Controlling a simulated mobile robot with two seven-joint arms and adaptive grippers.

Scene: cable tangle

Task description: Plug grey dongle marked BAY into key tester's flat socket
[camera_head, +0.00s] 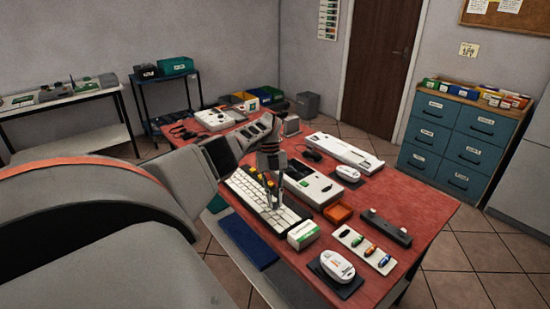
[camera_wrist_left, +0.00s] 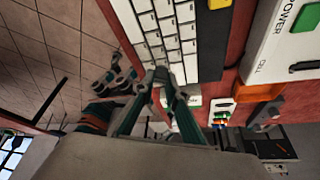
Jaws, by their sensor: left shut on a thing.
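My left gripper (camera_head: 272,206) points down over the white keyboard (camera_head: 252,188) in the head view. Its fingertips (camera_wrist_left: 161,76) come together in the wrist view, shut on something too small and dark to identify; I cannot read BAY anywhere. A pale device (camera_head: 317,188) with a dark panel stands right of the keyboard. It also shows in the wrist view (camera_wrist_left: 268,50), with the words POWER and CELL and a green part. I cannot tell whether it is the key tester, and no flat socket can be made out. My right gripper is not in view.
A white box with a green label (camera_head: 303,235) stands near the keyboard's front end. An orange tray (camera_head: 338,212), a white strip with several small coloured dongles (camera_head: 362,247), a dark bar (camera_head: 386,228) and a white mouse (camera_head: 337,266) lie nearby on the red table (camera_head: 428,204).

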